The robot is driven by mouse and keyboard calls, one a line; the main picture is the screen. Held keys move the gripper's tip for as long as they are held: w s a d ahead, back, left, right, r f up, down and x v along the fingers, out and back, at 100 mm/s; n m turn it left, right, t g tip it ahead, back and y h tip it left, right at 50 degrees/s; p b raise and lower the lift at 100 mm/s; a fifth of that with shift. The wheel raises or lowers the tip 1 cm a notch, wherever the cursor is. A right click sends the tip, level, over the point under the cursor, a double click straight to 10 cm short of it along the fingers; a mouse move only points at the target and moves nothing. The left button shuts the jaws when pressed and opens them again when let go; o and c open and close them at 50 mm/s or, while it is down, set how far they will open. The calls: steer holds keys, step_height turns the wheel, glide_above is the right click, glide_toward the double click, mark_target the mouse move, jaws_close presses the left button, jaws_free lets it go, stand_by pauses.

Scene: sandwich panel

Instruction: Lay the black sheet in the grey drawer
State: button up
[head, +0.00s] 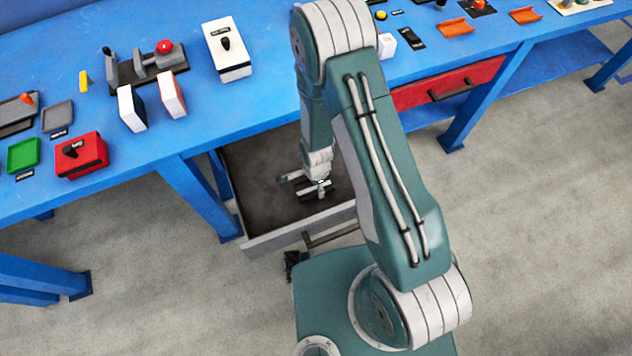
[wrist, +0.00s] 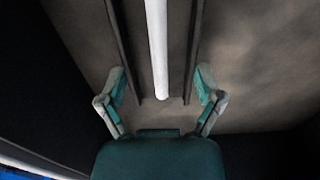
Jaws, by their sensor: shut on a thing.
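The grey drawer (head: 276,237) is pulled out beneath the blue bench, with a dark brown-grey floor. In the head view, my gripper (head: 319,187) is low inside the drawer outline, near its front right; its height above the floor is hard to judge. In the wrist view, my gripper (wrist: 161,88) has its fingers apart, with a pale bar and two long dark strips (wrist: 122,45) between them. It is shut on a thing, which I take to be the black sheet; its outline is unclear. My arm hides the drawer's right side.
The blue bench (head: 262,100) carries a red box (head: 81,155), a green tray (head: 23,154), a white switch box (head: 227,55) and two upright blocks (head: 131,108). A closed red drawer (head: 445,84) is to the right. Blue bench legs stand beside the grey drawer.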

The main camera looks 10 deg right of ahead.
steer(key=shift+f, duration=0.7)
steer(key=o, duration=0.9)
steer(key=shift+r, duration=7)
